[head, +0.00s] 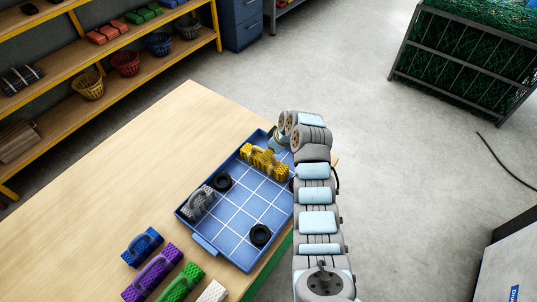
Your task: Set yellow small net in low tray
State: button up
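The yellow small net (264,161) is a bright yellow mesh bundle with a handle-like loop on top. It appears at the far end of the low tray (207,246), a shallow blue tray with a white grid floor. I cannot tell whether it rests on the floor or is slightly raised. My arm reaches up along the tray's right side. My gripper (279,141) is at the arm's bent far end, just beyond and right of the yellow net. Its fingers are mostly hidden, so I cannot see whether they touch it.
The tray also holds a grey net (199,203) and two black rings (222,182) (260,235). Blue (142,247), purple (152,273), green (181,283) and white nets (212,292) lie on the wooden table (130,190) in front. Table space left of the tray is clear.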

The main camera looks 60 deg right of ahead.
jog(key=shift+v, duration=2)
